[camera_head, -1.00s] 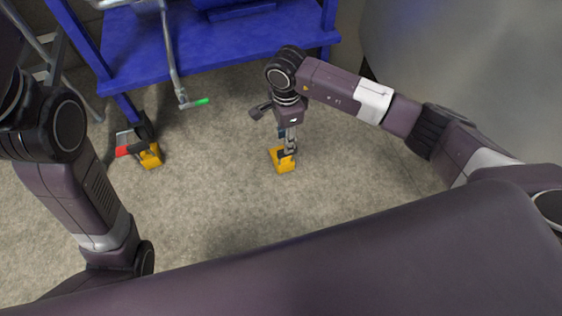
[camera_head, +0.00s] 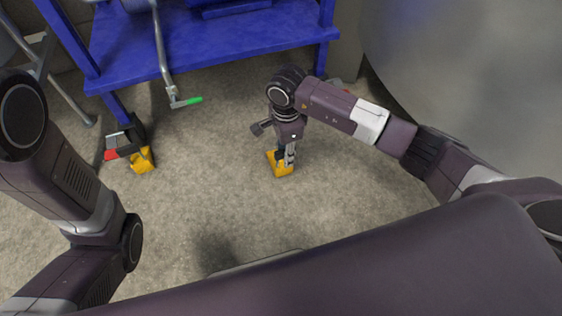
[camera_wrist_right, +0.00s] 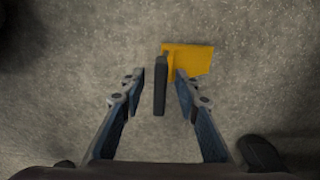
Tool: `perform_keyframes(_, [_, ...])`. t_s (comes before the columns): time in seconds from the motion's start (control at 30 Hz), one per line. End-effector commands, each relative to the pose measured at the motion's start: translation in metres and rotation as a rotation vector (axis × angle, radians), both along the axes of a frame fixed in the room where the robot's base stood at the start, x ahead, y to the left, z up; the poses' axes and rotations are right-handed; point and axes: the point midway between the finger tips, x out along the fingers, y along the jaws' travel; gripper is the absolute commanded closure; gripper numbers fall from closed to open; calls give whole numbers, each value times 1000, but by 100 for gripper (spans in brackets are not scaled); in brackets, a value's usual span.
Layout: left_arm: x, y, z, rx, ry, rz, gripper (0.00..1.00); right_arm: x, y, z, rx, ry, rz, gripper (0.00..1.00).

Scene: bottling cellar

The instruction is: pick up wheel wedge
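A yellow wheel wedge (camera_head: 279,168) rests on the floor in the middle of the head view, under my right gripper (camera_head: 286,157). In the right wrist view, the yellow wedge (camera_wrist_right: 192,60) lies just beyond the fingertips. A dark upright piece (camera_wrist_right: 160,85), apparently its handle, stands between the two fingers with a gap on both sides. The right gripper (camera_wrist_right: 160,80) is open there. A second yellow wedge (camera_head: 141,160) sits on the floor at left, beside a dark caster wheel. My left arm shows at left, but its gripper is out of view.
A blue metal frame (camera_head: 215,50) stands at the back, with a grey lever (camera_head: 163,60) with a green tip hanging in front. A red pedal (camera_head: 111,154) is by the caster. A large grey tank (camera_head: 470,70) bounds the right. Floor between the wedges is clear.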

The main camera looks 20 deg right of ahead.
Motion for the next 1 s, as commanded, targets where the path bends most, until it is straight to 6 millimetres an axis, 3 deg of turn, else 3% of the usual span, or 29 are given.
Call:
perform_keyframes(0.03, [0, 0, 0, 0, 0, 0, 70, 0, 0, 0, 0, 0, 0, 77])
perform_keyframes(0.23, [0, 0, 0, 1, -1, 0, 70, 0, 0, 0, 0, 0, 0, 99])
perform_keyframes(0.73, [0, 0, 3, 1, 0, -1, 70, 1, 0, 5, 0, -2, 0, 100])
perform_keyframes(1.0, [-1, 0, 26, 0, -2, 0, 70, 1, -1, 40, 0, -4, 1, 100])
